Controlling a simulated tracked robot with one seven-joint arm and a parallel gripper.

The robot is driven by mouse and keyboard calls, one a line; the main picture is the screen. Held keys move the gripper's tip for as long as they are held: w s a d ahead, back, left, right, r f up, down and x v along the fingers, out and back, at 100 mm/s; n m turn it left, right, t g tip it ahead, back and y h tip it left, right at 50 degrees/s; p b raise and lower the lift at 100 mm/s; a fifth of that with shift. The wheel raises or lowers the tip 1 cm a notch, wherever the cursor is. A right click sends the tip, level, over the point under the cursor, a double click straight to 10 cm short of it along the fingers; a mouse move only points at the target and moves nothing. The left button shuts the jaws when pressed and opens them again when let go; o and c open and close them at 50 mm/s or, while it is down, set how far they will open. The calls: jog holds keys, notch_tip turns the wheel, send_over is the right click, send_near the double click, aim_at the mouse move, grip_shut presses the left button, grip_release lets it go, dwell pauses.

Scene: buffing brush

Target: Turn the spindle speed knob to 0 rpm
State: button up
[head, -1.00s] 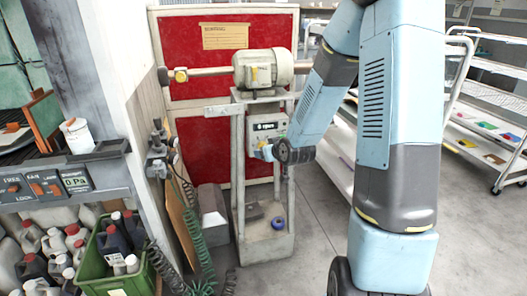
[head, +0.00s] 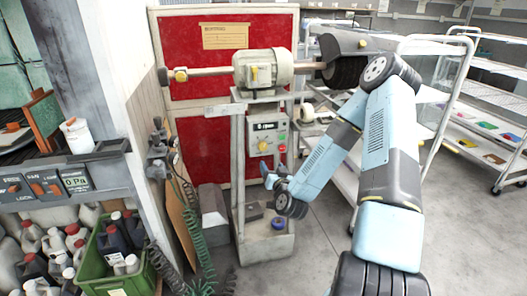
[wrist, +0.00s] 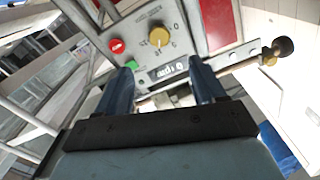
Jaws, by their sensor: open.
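The yellow spindle speed knob (head: 262,146) sits on the grey control box (head: 252,130) under the buffing motor. It shows clearly in the wrist view (wrist: 159,37), ringed by small scale marks; I cannot tell its exact setting. A small display (wrist: 168,70) on the box shows a figure with "rpm"; the digit is hard to read. My gripper (head: 267,173) is just below the control box, with its blue fingers (wrist: 162,65) apart and empty. In the wrist view the knob lies beyond the fingertips, between their lines, not touched.
A red button (wrist: 117,46) and a green button (wrist: 131,65) sit beside the knob. The motor (head: 263,68) and its horizontal shaft are above the box. A white shelf cart (head: 420,85) stands to the right.

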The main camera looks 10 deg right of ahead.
aim_at(263, 148)
jog(key=w, duration=1.3)
jog(key=shift+w+d, duration=0.1)
jog(key=shift+w, duration=0.3)
jog(key=c, duration=1.1)
